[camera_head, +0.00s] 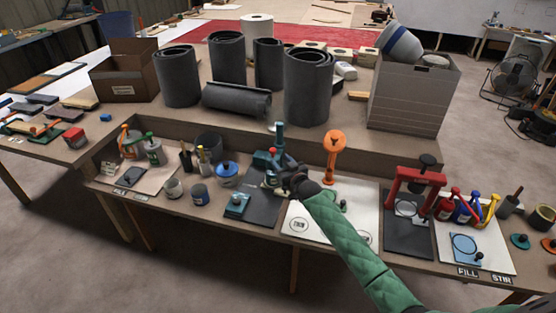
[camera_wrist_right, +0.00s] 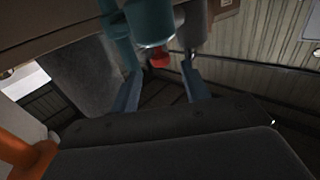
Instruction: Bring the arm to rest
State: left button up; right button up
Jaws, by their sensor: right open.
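My right arm, in a green quilted sleeve, reaches in from the lower right in the head view. Its gripper (camera_head: 272,176) is over the dark mat, close to a teal upright tool (camera_head: 279,138). In the right wrist view the two blue-grey fingers of my right gripper (camera_wrist_right: 160,90) stand apart. A teal cylinder (camera_wrist_right: 150,22) and a small red part (camera_wrist_right: 159,60) show just beyond the fingers; I cannot tell whether they touch. My left gripper is not in view.
An orange tool (camera_head: 334,143) stands right of the gripper on a white board (camera_head: 357,222). A red press (camera_head: 416,187) and coloured bottles are farther right. A blue-lidded pot (camera_head: 227,172) is to the left. Dark rolls (camera_head: 308,88) and a grey crate (camera_head: 408,98) stand behind on the raised shelf.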

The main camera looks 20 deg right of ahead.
jog(key=shift+s, duration=0.3)
jog(key=shift+d, duration=0.1)
jog(key=f+g, duration=0.2)
jog(key=f, duration=0.1)
jog(key=f+g+h, duration=0.1)
jog(key=shift+s+d+f, duration=0.15)
jog(key=shift+s+f, duration=0.1)
jog(key=shift+s, duration=0.15)
jog(key=s+a+r+n+g+h, duration=0.1)
jog(key=s+a+g, duration=0.3)
jog(key=s, duration=0.7)
jog(key=s+a+r+g+h, duration=0.1)
jog(key=s+a+g+h, duration=0.2)
jog(key=s, duration=0.8)
jog(key=s+a+f+g+y, duration=0.1)
jog(key=s+a+f+g, duration=0.1)
jog(key=s, duration=0.9)
jog(key=s+a+f+g+y, duration=0.1)
jog(key=s+f, duration=0.4)
jog(key=s, duration=0.7)
jog(key=s+a+f+m+g, duration=0.1)
jog(key=s+a+f+g, duration=0.2)
jog(key=s, duration=0.9)
jog(key=shift+a+f+y, duration=0.4)
jog(key=shift+a+f, duration=0.1)
jog(key=shift+f, duration=0.25)
jog(key=shift+w, duration=0.1)
